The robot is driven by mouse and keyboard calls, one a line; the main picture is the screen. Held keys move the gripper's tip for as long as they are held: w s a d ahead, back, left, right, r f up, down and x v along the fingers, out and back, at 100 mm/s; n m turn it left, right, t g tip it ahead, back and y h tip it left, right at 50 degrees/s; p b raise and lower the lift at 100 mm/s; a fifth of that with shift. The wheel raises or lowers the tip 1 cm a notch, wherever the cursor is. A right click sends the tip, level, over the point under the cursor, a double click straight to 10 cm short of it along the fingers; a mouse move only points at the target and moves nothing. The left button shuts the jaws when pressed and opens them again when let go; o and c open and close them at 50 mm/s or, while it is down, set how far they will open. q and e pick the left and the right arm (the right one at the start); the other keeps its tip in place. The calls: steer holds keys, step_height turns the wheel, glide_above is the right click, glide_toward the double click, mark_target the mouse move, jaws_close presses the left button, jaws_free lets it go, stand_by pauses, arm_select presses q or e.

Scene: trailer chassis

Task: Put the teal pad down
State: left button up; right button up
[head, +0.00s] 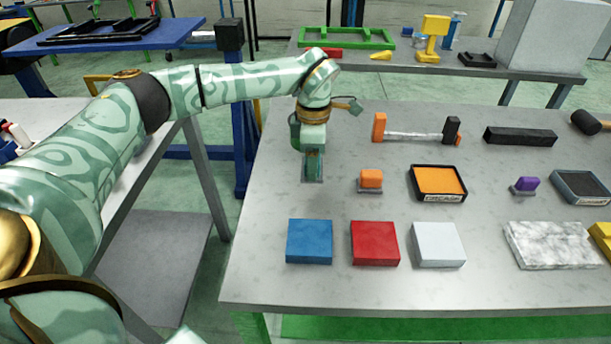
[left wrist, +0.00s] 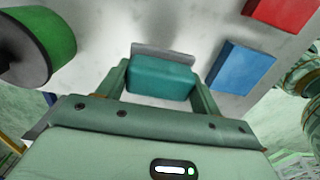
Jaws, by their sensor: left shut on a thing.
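My left gripper (head: 313,168) hangs over the left part of the grey worktop, pointing down. In the left wrist view its two fingers are shut on the sides of the teal pad (left wrist: 160,78), a small block with a grey plate (left wrist: 165,50) along its far edge. In the head view the pad is mostly hidden by the gripper; I cannot tell whether its plate touches the worktop. My right gripper is not in view.
A blue block (head: 310,241), a red block (head: 375,243) and a white block (head: 438,244) lie in front on the worktop (head: 262,210). An orange pad (head: 371,179) and an orange ink tray (head: 438,181) stand to the right.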

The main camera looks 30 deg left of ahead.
arm_select(q)
steer(key=shift+w+a+f, duration=0.15)
steer(key=shift+a+f, duration=0.4)
steer(key=shift+f, duration=0.1)
steer(key=shift+a+f, duration=0.2)
steer(key=shift+f, duration=0.1)
steer(key=f+b, duration=0.1)
steer(key=f, duration=0.1)
steer(key=a+f+b, duration=0.1)
steer(key=f, duration=0.1)
steer(key=shift+w+a+f, duration=0.1)
steer(key=shift+f, duration=0.2)
steer(key=shift+r, duration=0.15)
steer(key=shift+c, duration=0.4)
steer(key=o, duration=1)
steer(key=shift+o, duration=0.2)
step_height(320, 180, up, 12)
steer(key=p, duration=0.3)
steer(key=shift+p, duration=0.3)
